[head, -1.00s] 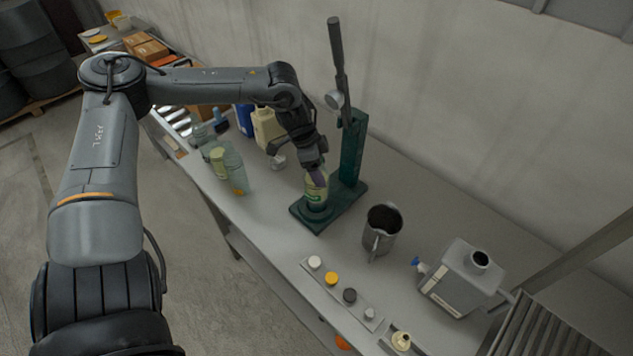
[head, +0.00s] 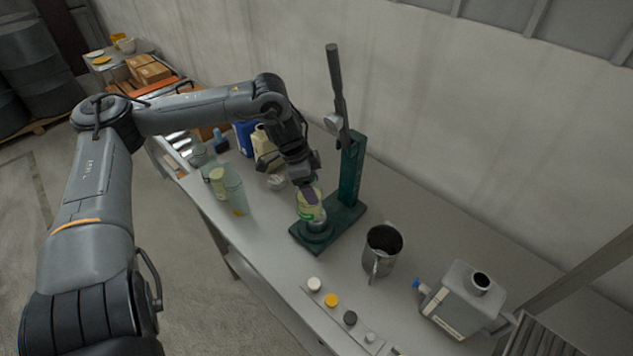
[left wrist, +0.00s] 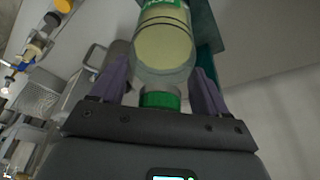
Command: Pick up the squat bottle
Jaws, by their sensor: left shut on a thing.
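The squat bottle (head: 309,209) is clear with pale yellow-green contents and a green label. It is at the round plate of the dark green lever press (head: 350,175). My left gripper (head: 308,191) comes down on it from above and is shut on it. In the left wrist view the bottle (left wrist: 163,48) lies between the two purple fingers of my left gripper (left wrist: 162,80), its green cap towards the palm. Whether its bottom touches the plate is hard to tell. My right gripper is not in view.
The press column and lever stand close beside the bottle. A steel jug (head: 382,250) and a grey metal can (head: 461,300) stand to the right. Several caps (head: 332,300) lie in front. Clear bottles (head: 235,190) and a cream jug (head: 265,148) stand to the left.

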